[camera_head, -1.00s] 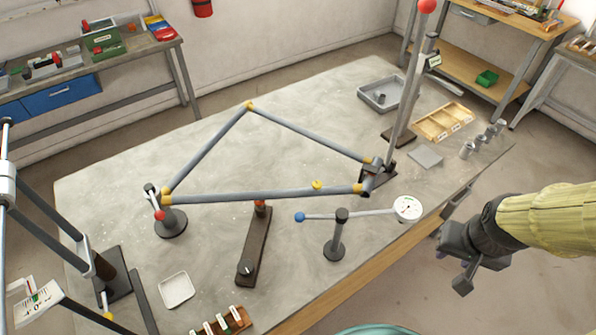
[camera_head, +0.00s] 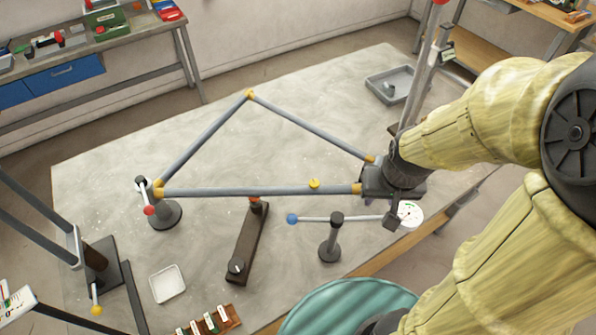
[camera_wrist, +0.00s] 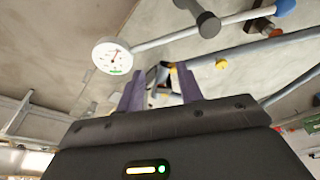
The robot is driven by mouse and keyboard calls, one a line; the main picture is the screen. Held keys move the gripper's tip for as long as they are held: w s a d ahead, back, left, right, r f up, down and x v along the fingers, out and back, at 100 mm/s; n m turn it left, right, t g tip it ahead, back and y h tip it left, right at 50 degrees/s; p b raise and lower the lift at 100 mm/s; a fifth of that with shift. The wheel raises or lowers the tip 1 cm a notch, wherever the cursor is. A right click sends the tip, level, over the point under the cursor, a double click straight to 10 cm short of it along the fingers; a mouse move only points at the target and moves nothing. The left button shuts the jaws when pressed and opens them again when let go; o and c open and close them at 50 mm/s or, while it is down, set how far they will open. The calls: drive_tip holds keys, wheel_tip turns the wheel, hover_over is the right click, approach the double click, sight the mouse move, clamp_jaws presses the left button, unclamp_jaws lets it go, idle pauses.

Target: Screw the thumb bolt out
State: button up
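A triangular frame of grey tubes with yellow joints lies over the table; its front tube (camera_head: 250,192) runs left to right. A small yellow knob (camera_head: 314,183) stands on this tube and also shows in the wrist view (camera_wrist: 221,64). I cannot tell whether it is the thumb bolt. My gripper (camera_wrist: 160,72) is open, its two purple-grey fingers apart. The frame's right corner and its holder show beyond and between the fingers, partly hidden. In the head view my gripper covers that corner, so contact cannot be judged.
A round dial (camera_head: 409,214) on a rod with a blue ball (camera_head: 292,218) sits close in front of my gripper. A dark post (camera_head: 331,240) carries the rod. A grey tray (camera_head: 392,84) stands at the back. The table inside the triangle is clear.

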drive_tip(key=shift+w+a, duration=0.2)
drive_tip(key=shift+o, duration=0.4)
drive_tip(key=shift+o, duration=1)
drive_tip(key=shift+r, duration=0.1)
drive_tip(key=w+a+r+m+g+p, duration=0.1)
drive_tip(key=w+a+r+m, duration=0.2)
drive_tip(key=w+a, duration=0.3)
drive_tip(key=w+a+r+m+g+p, duration=0.1)
drive_tip(key=w+a+r+m+p, duration=0.1)
drive_tip(key=w+a+m, duration=0.3)
drive_tip(key=shift+w+a+r+g, duration=0.35)
drive_tip(key=shift+w+a, duration=0.25)
drive_tip(key=shift+a, duration=0.65)
